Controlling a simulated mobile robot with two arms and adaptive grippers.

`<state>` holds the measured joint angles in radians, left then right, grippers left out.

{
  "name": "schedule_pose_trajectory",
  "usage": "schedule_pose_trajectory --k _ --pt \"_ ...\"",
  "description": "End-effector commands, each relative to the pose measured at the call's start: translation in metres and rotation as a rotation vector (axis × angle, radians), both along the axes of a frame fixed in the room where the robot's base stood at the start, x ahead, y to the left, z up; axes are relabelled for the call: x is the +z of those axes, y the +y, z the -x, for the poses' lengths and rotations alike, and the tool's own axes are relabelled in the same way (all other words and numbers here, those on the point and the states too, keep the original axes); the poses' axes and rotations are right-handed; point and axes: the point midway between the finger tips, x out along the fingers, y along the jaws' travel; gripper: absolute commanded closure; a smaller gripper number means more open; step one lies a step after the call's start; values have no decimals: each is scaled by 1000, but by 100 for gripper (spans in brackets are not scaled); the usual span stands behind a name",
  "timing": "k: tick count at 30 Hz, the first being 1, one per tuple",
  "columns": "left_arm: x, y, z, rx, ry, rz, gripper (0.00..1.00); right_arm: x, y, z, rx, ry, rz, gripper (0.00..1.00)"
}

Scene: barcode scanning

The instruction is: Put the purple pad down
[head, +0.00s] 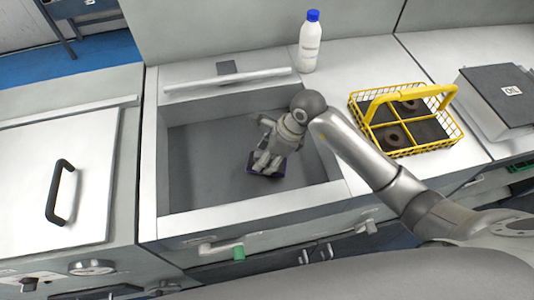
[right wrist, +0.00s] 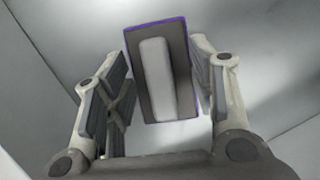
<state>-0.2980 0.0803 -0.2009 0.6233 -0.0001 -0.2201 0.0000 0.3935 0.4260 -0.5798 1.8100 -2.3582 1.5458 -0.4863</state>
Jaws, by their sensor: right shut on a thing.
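The purple pad (right wrist: 178,72) is a flat block with a dark grey face, thin purple edges and a pale strip down its middle. In the right wrist view it sits between the fingers of my right gripper (right wrist: 163,85), which is shut on it. In the head view the pad (head: 281,171) shows as dark purple edges under my right gripper (head: 266,163), inside the grey sunken basin (head: 205,150), towards its right side. The gripper hides most of it there. I cannot tell whether the pad touches the basin floor. My left gripper is not in view.
A white bottle with a blue cap (head: 309,45) stands behind the basin. A yellow wire basket (head: 452,133) with dark round items is to the right, beside a dark box (head: 500,95). A panel with a black handle (head: 60,192) is at left. The basin's left part is clear.

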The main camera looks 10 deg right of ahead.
Motion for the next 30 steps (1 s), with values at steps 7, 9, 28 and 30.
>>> schedule_pose_trajectory --k 7,9,28,30 --pt "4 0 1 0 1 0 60 -9 0 -1 -1 -3 -2 71" --pt "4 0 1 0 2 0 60 -9 0 -2 -1 -3 -2 71" --pt "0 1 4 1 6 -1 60 -13 0 -1 0 -2 -2 27" --pt "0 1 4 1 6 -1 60 -13 0 -1 0 -2 -2 27"
